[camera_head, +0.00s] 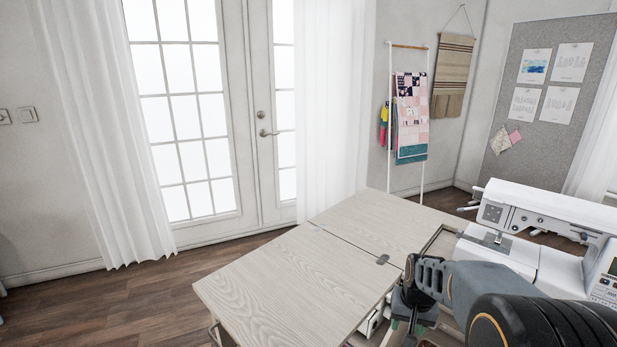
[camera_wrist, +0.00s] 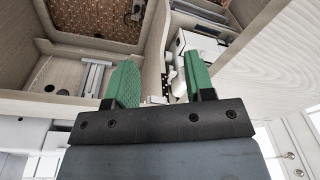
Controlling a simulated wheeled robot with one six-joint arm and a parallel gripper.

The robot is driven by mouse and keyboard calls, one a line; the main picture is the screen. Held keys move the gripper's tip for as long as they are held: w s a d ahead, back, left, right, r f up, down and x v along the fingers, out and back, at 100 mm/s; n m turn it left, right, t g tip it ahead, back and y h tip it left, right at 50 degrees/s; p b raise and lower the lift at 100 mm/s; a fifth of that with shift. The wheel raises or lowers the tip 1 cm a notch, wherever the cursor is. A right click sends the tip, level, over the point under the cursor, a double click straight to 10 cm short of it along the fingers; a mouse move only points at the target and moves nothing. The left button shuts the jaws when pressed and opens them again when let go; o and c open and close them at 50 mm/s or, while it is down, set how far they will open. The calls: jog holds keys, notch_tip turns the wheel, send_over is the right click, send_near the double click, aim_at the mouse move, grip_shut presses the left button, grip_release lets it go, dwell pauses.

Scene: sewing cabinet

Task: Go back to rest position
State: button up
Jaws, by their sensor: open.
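My gripper shows in the wrist view (camera_wrist: 162,85) as two green fingers on a black bar, standing apart and with nothing between them. In the head view, my dark arm reaches in from the lower right, and the fingertips cannot be made out. The sewing cabinet (camera_head: 290,280) has a pale wood top with a hinged leaf at the front. In the wrist view, the gripper is at the cabinet's open interior, with wooden compartment walls (camera_wrist: 155,40) beyond the fingers.
A white sewing machine (camera_head: 540,215) stands in the cabinet top at the right, close to my arm. A white ladder rack with fabric (camera_head: 411,120) leans on the back wall. Dark wood floor (camera_head: 110,310) is clear at the left, before the glass doors (camera_head: 185,100).

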jog(key=s+a+r+n+p, duration=0.1)
jog(key=s+a+r+p, duration=0.1)
jog(key=r, duration=0.5)
jog(key=s+a+r+n+t+p, duration=0.1)
jog(key=s+a+r+p, duration=0.1)
jog(key=s+r+p, duration=0.3)
jog(key=s+a+r+n+t+p, duration=0.1)
jog(key=s+a+r+p, duration=0.2)
jog(key=s+r, duration=0.3)
jog(key=v, duration=0.3)
jog(key=shift+w+p, duration=0.2)
jog(key=shift+p, duration=0.2)
jog(key=shift+s+a+r, duration=0.1)
jog(key=shift+s+a, duration=0.05)
jog(key=shift+s, duration=0.1)
